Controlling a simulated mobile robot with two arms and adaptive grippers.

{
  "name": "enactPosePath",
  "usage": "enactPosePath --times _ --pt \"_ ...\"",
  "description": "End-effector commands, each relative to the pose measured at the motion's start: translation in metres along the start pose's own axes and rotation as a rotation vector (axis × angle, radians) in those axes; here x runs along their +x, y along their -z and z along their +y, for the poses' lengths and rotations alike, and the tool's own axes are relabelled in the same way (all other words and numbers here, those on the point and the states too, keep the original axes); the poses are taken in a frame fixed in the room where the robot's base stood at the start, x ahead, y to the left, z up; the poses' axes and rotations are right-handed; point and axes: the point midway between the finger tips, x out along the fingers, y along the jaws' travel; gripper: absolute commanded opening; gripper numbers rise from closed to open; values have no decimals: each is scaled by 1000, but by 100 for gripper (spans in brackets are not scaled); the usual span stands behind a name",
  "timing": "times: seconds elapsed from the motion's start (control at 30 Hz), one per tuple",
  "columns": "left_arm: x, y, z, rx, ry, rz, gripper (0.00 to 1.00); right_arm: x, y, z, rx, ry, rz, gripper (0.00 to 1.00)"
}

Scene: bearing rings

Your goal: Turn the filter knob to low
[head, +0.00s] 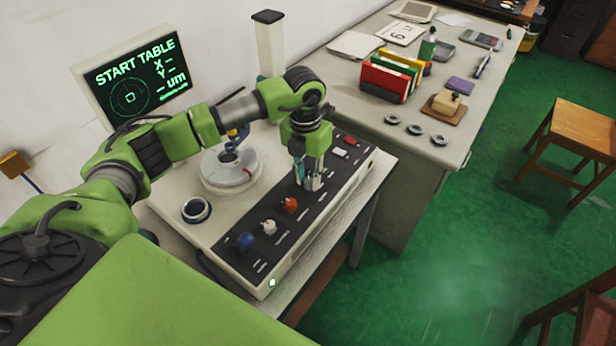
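The black control panel (262,250) runs along the front of a white instrument. It carries a blue knob (245,241), a white knob (269,226) and an orange-red knob (290,204). A white switch (338,153) and a red switch (350,141) sit at its far end. The labels are too small to read, so I cannot tell which knob is the filter knob. My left gripper (309,183) points down at the panel, just beyond the orange-red knob. Its fingers hide that spot, and I cannot tell whether they hold anything. My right gripper is not in view.
A round turntable (231,170) and a dark-rimmed ring (196,210) are on the instrument top. A monitor (135,80) reading START TABLE stands behind. The desk (340,105) to the right holds coloured binders (390,75) and several bearing rings (415,129).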

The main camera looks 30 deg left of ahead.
Motion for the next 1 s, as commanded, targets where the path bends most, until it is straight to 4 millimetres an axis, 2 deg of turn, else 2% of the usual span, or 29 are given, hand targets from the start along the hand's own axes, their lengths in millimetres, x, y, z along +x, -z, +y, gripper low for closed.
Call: enactPosePath --times 0.37,0.47,0.57,0.8,1.0 --pt "0 0 0 1 0 2 35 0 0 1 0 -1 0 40" --pt "-6 0 0 1 0 0 35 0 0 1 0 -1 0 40" --pt "-20 0 0 1 1 0 35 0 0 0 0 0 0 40" --pt "-71 -1 0 1 0 -3 35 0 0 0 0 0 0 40" --pt "-105 -1 0 0 0 -2 35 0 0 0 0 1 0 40"
